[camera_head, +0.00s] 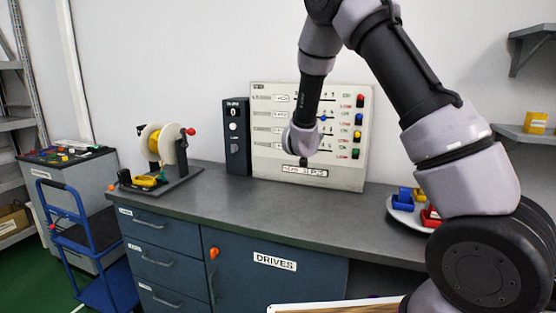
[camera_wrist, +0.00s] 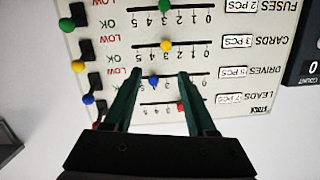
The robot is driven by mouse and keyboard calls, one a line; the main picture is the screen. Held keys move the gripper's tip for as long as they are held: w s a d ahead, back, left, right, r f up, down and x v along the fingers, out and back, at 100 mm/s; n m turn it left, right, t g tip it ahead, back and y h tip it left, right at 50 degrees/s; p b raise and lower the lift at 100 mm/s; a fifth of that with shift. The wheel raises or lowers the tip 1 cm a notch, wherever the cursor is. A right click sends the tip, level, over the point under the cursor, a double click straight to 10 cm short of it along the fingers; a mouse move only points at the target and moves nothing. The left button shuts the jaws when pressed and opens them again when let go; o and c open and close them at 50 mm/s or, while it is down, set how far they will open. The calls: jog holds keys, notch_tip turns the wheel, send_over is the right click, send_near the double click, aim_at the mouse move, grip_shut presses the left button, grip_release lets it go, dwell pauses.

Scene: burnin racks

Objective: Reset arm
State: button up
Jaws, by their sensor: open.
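The board appears upside down there. The blue slider knob (camera_wrist: 153,79) of the drives row lies in the picture between the fingers; I cannot tell whether they touch it. The yellow knob (camera_wrist: 165,45), green knob (camera_wrist: 165,5) and red knob (camera_wrist: 181,106) sit on their own slots.
The board stands on a grey counter (camera_head: 215,200) beside a black count box (camera_head: 237,140). A cable spool (camera_head: 155,145) is at the left, and a plate (camera_head: 402,212) with blue and red parts is at the right. A blue cart (camera_head: 85,235) stands left of the counter.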

jog(key=s+d+r+g+y, duration=0.2)
jog(key=s+r+y, duration=0.2)
jog(key=s+r, duration=0.4)
jog(key=s+d+r+g+y, duration=0.2)
jog(key=s+r+y, duration=0.2)
jog(key=s+r, duration=0.4)
jog(key=s+d+f+n+g, duration=0.1)
jog(key=s+d+g, duration=0.2)
jog(key=s, duration=2.2)
jog(key=shift+n+g, duration=0.3)
jog(key=shift+g, duration=0.3)
jog(key=shift+d, duration=0.1)
